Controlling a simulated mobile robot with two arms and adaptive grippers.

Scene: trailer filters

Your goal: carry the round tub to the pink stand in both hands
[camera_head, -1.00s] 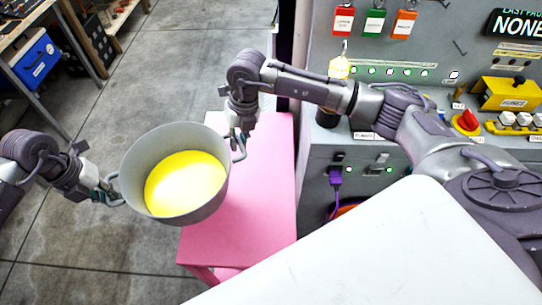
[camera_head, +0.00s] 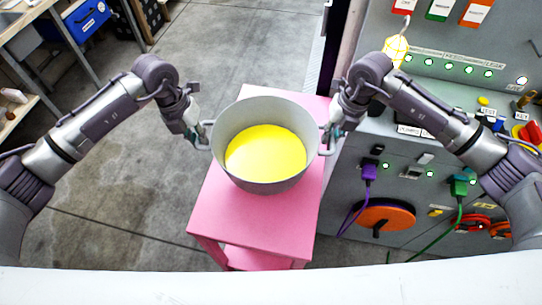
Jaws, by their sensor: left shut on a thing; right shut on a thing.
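The round grey tub (camera_head: 264,182) with yellow contents (camera_head: 265,152) is upright over the top of the pink stand (camera_head: 235,220). I cannot tell whether its base touches the stand or hangs just above it. My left gripper (camera_head: 203,136) is shut on the tub's left handle. My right gripper (camera_head: 327,139) is shut on the tub's right handle. The tub hides the middle of the stand's top; its front part and left edge are bare.
A grey control panel (camera_head: 400,205) with lights, plugs and an orange reel (camera_head: 385,217) stands close on the right. Shelving with a blue box (camera_head: 85,18) is at the upper left. Grey floor (camera_head: 130,190) lies open left of the stand. A white surface (camera_head: 270,285) spans the front.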

